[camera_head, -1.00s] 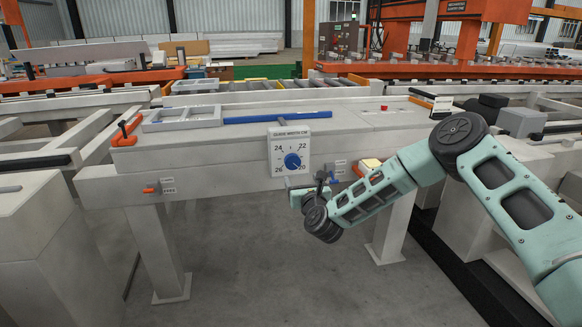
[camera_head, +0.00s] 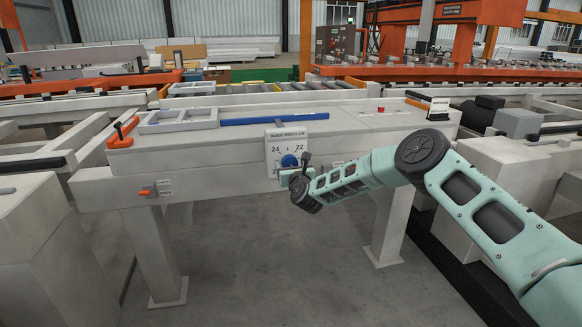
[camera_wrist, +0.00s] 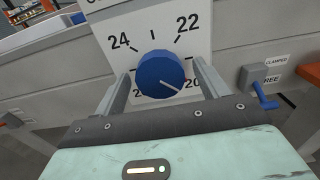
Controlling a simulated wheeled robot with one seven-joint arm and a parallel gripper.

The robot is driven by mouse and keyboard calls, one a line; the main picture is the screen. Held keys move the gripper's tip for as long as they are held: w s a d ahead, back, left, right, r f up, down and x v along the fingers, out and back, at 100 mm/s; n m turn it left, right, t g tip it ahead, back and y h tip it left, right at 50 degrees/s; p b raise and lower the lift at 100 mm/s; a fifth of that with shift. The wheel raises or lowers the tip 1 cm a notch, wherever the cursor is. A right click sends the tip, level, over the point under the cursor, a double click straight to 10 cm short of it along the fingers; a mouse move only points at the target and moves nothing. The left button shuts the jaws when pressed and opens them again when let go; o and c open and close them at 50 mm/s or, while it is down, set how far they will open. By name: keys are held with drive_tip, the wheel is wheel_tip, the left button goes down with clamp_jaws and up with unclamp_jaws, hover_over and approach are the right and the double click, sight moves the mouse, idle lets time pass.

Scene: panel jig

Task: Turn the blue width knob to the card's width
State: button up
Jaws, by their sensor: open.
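The blue width knob (camera_head: 289,160) sits on a white dial plate (camera_head: 272,150) on the front of the grey bench. In the wrist view the knob (camera_wrist: 160,73) has a white pointer line aimed down and right, at about 20. The numbers 24, 22 and 20 show, while the lower left number is partly hidden. My gripper (camera_head: 287,175) is at the dial's lower right. In the wrist view its open fingers (camera_wrist: 163,84) stand either side of the knob, with gaps visible; depth is unclear. A small white card (camera_head: 439,106) stands on the bench's right end, its writing too small to read.
Right of the dial is a lever with a blue handle (camera_wrist: 264,97), beside labels reading CLAMPED and FREE. An orange-handled lever (camera_head: 147,193) is on the bench's left front. A blue bar (camera_head: 274,118) and a grey frame (camera_head: 178,120) lie on top.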

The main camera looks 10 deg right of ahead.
drive_tip(key=c, duration=1)
drive_tip(key=shift+o, duration=0.2)
